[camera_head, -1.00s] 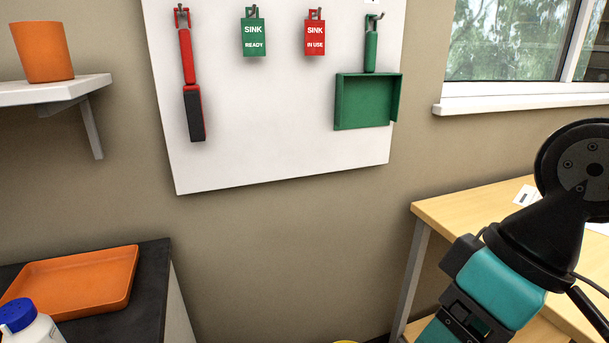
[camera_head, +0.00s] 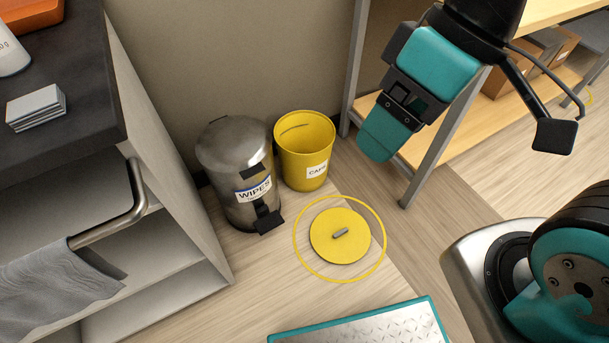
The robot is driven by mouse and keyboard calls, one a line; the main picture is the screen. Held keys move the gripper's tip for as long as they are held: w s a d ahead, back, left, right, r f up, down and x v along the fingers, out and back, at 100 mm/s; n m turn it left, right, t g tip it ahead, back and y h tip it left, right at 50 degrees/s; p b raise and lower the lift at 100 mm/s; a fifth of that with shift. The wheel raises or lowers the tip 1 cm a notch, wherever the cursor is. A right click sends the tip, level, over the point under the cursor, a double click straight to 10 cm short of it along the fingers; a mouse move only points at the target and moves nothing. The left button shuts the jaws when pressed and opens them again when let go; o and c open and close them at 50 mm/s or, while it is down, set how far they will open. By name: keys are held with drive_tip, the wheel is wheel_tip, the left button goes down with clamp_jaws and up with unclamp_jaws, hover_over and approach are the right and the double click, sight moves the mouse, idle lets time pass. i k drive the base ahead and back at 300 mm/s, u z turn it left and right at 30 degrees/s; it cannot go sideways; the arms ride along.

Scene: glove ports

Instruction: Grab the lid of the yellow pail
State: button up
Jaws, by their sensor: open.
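The yellow pail (camera_head: 303,147) stands upright and open on the floor, with a white label that seems to read CAPS. Its round yellow lid (camera_head: 340,236) lies flat on the floor in front of the pail, apart from it. A small grey handle (camera_head: 340,232) is on the lid's top. My gripper (camera_head: 380,140), teal and black, is above and to the right of the pail in the picture, well away from the lid. It is open, and nothing shows held in it; its far side is hidden.
A yellow ring (camera_head: 384,243) on the floor surrounds the lid. A steel pedal bin (camera_head: 236,165) labelled WIPES stands left of the pail. A wooden bench with grey legs (camera_head: 424,170) is behind. A teal-edged metal plate (camera_head: 370,326) is in front. A dark-topped cabinet (camera_head: 100,100) is left.

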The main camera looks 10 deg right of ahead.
sight(339, 235)
drive_tip(key=k, duration=0.5)
drive_tip(key=u, duration=0.8)
drive_tip(key=i, duration=0.9)
drive_tip(key=z, duration=0.9)
